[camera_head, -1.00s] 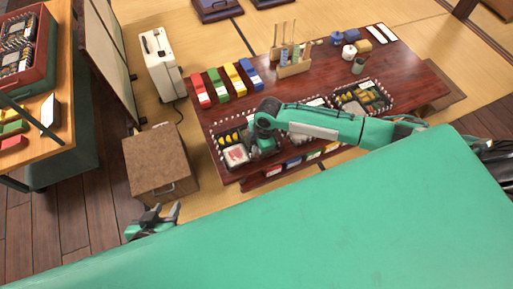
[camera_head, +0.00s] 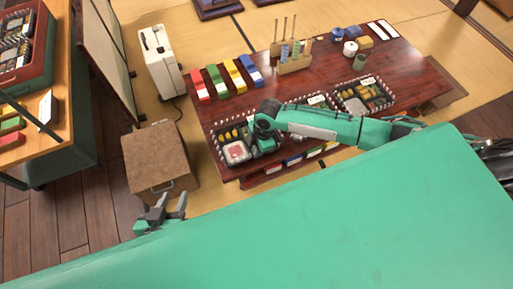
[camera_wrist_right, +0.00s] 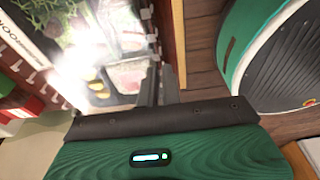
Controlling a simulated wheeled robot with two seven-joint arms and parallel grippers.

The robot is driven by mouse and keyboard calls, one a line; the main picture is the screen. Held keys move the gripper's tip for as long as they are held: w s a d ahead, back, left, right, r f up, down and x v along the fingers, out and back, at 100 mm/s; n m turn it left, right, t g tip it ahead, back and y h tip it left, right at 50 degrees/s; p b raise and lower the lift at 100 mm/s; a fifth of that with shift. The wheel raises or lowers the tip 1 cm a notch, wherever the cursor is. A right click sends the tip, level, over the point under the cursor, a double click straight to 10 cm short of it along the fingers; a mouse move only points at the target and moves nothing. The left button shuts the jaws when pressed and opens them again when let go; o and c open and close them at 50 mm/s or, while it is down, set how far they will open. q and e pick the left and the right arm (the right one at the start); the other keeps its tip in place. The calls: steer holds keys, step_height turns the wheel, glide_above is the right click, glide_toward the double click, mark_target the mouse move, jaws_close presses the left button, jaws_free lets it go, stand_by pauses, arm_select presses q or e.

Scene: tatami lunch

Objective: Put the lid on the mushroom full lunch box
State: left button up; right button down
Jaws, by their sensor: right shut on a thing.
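One filled lunch box (camera_head: 236,152) with a pink portion and yellow pieces sits at the table's near left corner. Another filled box (camera_head: 366,97) stands further right. I cannot tell which holds mushrooms. My right gripper (camera_head: 262,148) reaches down beside the left box's right part. In the right wrist view its fingers (camera_wrist_right: 161,84) are shut at the edge of a clear, glaring sheet, apparently a lid (camera_wrist_right: 100,50), over or close to the food. The exact contact is blurred. My left gripper (camera_head: 173,206) is open and empty, away from the table.
Red, green, yellow and blue blocks (camera_head: 226,82) lie along the table's far left side. A wooden rack with sticks (camera_head: 293,64) stands at the back. A brown box (camera_head: 158,158) stands on the floor to the left. My right forearm covers the table's middle front.

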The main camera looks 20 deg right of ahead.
steer(key=shift+f+p, duration=0.1)
steer(key=shift+p, duration=0.2)
stand_by(0.4)
steer(key=shift+f, duration=0.65)
stand_by(0.8)
steer(key=shift+f, duration=0.5)
stand_by(0.9)
steer(key=c, duration=0.9)
jaws_free()
steer(key=shift+c, duration=0.2)
